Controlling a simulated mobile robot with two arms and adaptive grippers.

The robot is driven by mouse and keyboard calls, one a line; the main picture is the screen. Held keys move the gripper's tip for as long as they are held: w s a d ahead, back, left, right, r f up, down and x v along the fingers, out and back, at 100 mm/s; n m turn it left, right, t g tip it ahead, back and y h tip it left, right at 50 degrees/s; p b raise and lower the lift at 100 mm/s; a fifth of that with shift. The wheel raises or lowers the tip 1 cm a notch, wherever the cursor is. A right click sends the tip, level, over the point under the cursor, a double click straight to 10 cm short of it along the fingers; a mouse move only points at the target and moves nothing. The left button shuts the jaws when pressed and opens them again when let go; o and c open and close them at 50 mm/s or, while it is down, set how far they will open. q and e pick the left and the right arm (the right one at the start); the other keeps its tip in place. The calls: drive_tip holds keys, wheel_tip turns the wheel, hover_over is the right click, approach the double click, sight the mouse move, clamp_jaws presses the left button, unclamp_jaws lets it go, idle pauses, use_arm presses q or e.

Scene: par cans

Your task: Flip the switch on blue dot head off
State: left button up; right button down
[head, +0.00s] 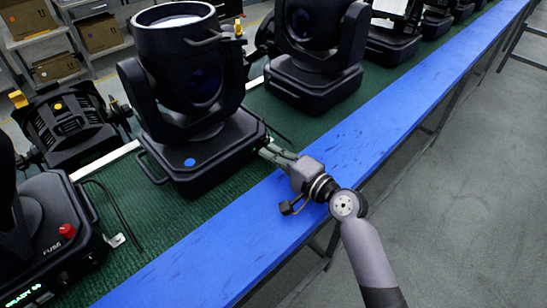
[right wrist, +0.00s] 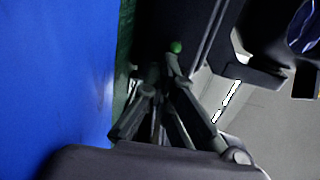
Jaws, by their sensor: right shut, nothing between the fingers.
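In the right wrist view the shut fingers (right wrist: 172,75) point at the dark base. A small round green knob (right wrist: 175,46) shows right at the fingertips; I cannot tell whether they touch it. The switch's position is not clear. My left gripper is not in view.
A blue rail (head: 200,265) runs along the belt's near edge. A similar light (head: 312,85) stands just beyond, and another unit with a red button (head: 67,231) is at lower left. A fixture with a yellow dot (head: 65,125) lies behind.

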drive_tip(key=v, duration=1.2)
idle(0.3)
